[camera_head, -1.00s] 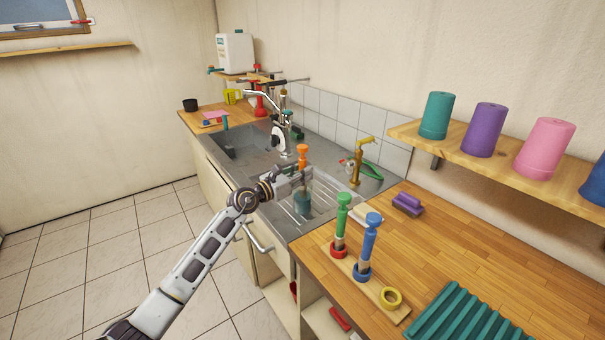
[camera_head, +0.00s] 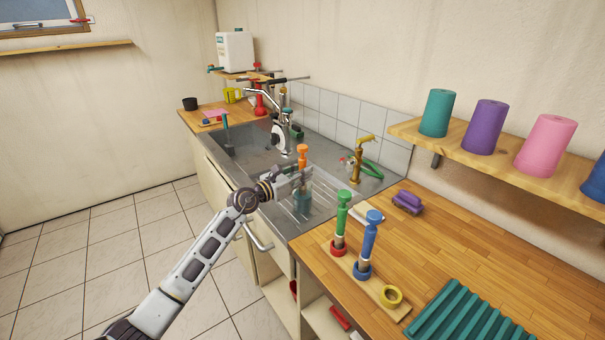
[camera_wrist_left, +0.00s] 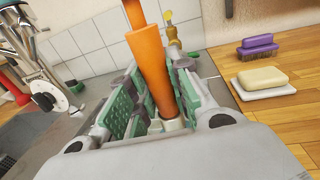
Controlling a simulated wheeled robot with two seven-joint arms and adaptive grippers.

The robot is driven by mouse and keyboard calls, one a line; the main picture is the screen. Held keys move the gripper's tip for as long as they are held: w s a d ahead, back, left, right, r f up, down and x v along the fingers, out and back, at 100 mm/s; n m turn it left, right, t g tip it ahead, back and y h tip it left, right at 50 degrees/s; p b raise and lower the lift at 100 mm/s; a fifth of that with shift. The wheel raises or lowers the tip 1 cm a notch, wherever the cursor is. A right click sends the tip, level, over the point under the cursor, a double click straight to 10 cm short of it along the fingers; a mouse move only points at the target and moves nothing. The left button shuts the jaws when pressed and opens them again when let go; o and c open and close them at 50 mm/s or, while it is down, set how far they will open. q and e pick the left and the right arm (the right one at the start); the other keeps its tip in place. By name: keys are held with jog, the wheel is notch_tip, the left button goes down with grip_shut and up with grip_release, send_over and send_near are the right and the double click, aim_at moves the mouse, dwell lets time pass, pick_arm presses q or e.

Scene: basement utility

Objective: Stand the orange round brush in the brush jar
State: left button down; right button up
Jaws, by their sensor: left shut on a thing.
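The orange round brush (camera_head: 303,154) is upright over the draining board, its handle pointing up. My left gripper (camera_head: 303,181) is shut on it. In the left wrist view the orange handle (camera_wrist_left: 152,68) stands between the green finger pads of the left gripper (camera_wrist_left: 150,108), slightly tilted in the picture, with a pale collar at its lower end. A teal cylinder (camera_head: 303,202) shows directly below the fingers. I cannot tell whether it is the brush jar or the brush's own lower part, or whether the brush's end is inside anything. My right gripper is not in view.
A green brush (camera_head: 342,212) and a blue brush (camera_head: 368,240) stand in a wooden holder near the counter's front edge. Soap (camera_wrist_left: 263,78) and a purple scrubbing brush (camera_head: 408,202) lie behind. A brass tap (camera_head: 357,165) stands beyond the draining board; the sink lies left.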

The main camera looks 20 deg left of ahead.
pick_arm(q)
jog(key=shift+f, duration=0.1)
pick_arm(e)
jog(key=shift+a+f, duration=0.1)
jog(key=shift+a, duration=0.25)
pick_arm(q)
jog(key=shift+f, duration=0.25)
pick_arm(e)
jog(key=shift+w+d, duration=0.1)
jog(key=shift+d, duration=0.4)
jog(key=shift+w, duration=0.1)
pick_arm(q)
jog(key=shift+b, duration=0.3)
jog(key=shift+f, duration=0.1)
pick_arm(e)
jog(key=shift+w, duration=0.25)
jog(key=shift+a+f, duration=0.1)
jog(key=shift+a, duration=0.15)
pick_arm(q)
jog(key=shift+f, duration=0.15)
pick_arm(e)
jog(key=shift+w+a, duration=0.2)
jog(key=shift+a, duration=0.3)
